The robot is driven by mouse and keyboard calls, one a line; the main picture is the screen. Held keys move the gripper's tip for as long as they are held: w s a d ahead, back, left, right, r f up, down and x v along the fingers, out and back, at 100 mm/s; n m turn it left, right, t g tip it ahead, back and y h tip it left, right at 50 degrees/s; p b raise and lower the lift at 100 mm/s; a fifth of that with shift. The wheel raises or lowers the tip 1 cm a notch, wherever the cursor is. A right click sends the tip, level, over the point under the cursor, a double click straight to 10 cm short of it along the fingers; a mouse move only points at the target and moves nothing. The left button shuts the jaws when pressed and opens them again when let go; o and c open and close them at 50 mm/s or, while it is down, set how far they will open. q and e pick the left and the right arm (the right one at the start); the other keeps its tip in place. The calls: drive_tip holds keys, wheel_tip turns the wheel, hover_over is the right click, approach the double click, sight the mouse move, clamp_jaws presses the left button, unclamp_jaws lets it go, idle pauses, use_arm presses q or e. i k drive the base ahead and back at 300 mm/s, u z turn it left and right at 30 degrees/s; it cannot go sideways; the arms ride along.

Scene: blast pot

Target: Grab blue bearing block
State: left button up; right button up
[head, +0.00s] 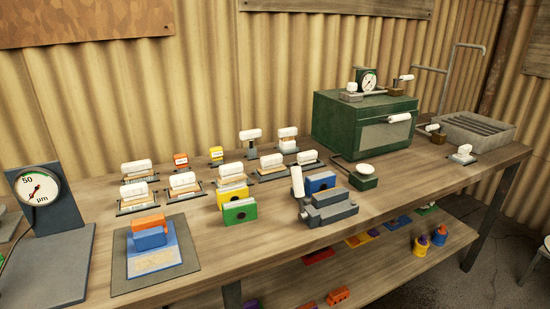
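A blue block (320,182) stands on the workbench, just behind a grey vise (328,207), which partly hides its lower part. It resembles the green block (240,212) and the yellow block (231,192) to its left. Another blue block (150,239) has an orange piece (149,222) on top and rests on a blue and tan pad (155,262) at the front left. I cannot tell for certain which blue one is the bearing block. Neither of my grippers is in view.
Several white-handled stamp-like tools stand around the blocks. A dial gauge (38,186) stands at the left. A green cabinet (345,122) with a gauge and a grey tray (470,130) stand at the back right. A lower shelf (390,265) holds coloured pieces. The right front of the bench is fairly clear.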

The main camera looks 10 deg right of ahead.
sight(317, 183)
drive_tip(key=z, duration=2.1)
drive_tip(key=i, duration=1.7)
drive_tip(key=u, duration=3.2)
